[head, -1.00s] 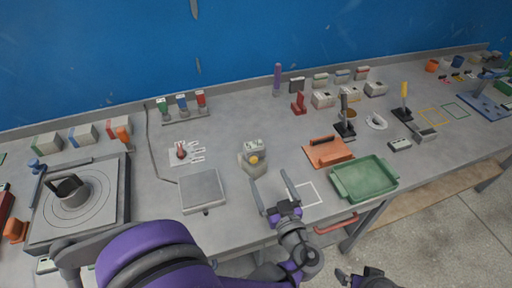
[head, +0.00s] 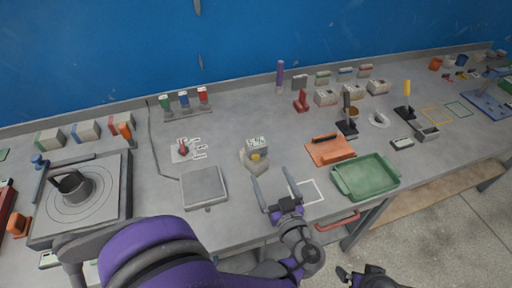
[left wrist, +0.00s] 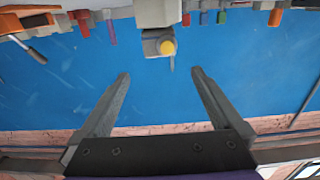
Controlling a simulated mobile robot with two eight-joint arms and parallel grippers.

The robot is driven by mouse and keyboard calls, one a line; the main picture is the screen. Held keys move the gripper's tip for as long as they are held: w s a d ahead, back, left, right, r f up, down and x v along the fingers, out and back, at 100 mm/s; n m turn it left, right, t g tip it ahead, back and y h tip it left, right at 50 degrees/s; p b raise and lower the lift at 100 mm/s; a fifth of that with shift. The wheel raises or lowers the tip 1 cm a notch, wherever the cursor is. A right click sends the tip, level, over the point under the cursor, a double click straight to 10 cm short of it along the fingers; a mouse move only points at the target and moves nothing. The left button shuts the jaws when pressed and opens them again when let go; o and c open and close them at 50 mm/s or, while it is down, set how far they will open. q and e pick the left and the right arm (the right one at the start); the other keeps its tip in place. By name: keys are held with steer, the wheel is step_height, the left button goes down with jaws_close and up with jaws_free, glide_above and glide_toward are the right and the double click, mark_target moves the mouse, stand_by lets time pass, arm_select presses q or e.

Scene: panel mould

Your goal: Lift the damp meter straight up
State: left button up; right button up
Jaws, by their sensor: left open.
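The damp meter (head: 257,146) is a small pale grey box with a display and a yellow round part, on the bench left of the orange block. It appears to sit in a grey holder (head: 250,163); where one ends and the other begins is hard to tell. My left gripper (head: 272,176) is open and empty, in front of the meter, fingers pointing toward it but apart. In the left wrist view the meter (left wrist: 155,38) shows beyond the open fingertips (left wrist: 161,73), near the top middle. My right gripper (head: 358,277) shows only partly at the bottom edge.
A grey square plate (head: 203,187) lies left of the meter. The orange block (head: 330,150) and green tray (head: 366,178) stand to the right. A white outlined rectangle (head: 316,187) lies near the front edge. Bench space behind the meter is clear.

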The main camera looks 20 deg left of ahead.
mark_target(259, 149)
arm_select(q)
steer(key=x, duration=0.5)
steer(key=shift+w+a+r, duration=0.1)
steer(key=shift+w+a, duration=0.1)
steer(key=shift+a, duration=0.05)
steer(key=shift+w+a, duration=0.35)
steer(key=shift+w, duration=0.05)
steer(key=x, duration=0.5)
steer(key=shift+w+d, duration=0.1)
steer(key=shift+d, duration=0.1)
steer(key=shift+c, duration=0.7)
jaws_close()
arm_select(e)
steer(key=shift+w+a+r, duration=0.2)
steer(key=shift+a+r, duration=0.1)
steer(key=shift+a, duration=0.35)
